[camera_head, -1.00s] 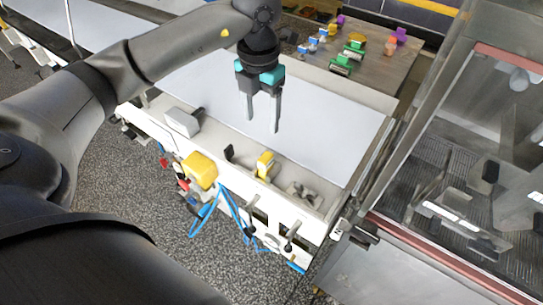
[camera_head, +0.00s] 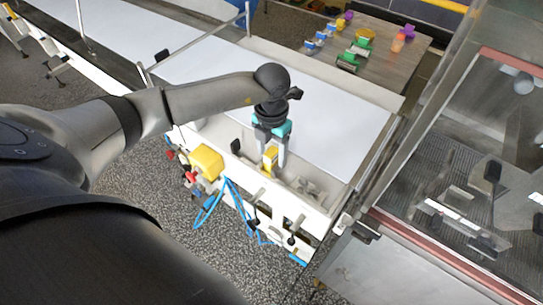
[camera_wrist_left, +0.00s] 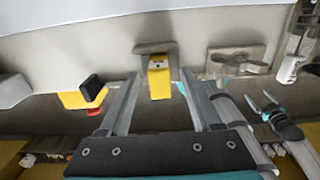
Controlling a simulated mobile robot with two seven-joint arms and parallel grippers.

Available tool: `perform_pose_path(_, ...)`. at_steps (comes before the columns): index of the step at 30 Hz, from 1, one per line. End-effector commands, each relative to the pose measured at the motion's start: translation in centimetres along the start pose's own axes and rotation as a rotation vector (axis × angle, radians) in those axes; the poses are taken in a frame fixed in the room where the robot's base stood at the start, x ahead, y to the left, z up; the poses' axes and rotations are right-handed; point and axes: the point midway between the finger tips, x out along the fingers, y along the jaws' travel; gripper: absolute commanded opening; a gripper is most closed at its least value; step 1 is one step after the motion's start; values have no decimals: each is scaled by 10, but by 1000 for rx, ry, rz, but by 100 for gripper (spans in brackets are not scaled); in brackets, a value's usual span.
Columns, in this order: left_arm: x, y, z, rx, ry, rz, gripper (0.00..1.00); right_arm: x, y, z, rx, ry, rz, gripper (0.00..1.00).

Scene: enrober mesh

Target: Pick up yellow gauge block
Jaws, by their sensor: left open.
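The yellow gauge block (camera_head: 270,158) stands upright in the pale trough along the near side of the white belt. It also shows in the left wrist view (camera_wrist_left: 159,82), in front of a grey bracket. My left gripper (camera_head: 274,154) points down at the block with its fingers open and empty. In the left wrist view the two fingertips (camera_wrist_left: 159,74) lie to the left and right of the block, with gaps on both sides. I cannot tell how far down the fingers reach along it.
A grey metal fitting (camera_head: 310,187) sits right of the block, and a small black part (camera_head: 235,146) stands left of it. A yellow housing (camera_head: 207,162) with blue cables hangs on the outer side. The white belt (camera_head: 335,115) is clear. A glazed machine (camera_head: 460,190) stands at right.

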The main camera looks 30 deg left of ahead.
Motion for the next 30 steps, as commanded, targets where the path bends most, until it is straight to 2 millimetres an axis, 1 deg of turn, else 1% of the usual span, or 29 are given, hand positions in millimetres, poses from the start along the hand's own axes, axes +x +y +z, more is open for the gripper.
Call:
perform_pose_path(6,1,0,0,0,0,0,65,0,0,1,1,-2,0,100)
perform_pose_path(23,0,0,0,0,0,0,2,0,-1,4,1,-8,-1,100)
perform_pose_path(24,0,0,0,0,0,0,0,0,-1,4,1,-8,-1,100)
perform_pose_path(30,0,0,0,0,0,0,0,0,-1,5,1,-8,-1,100)
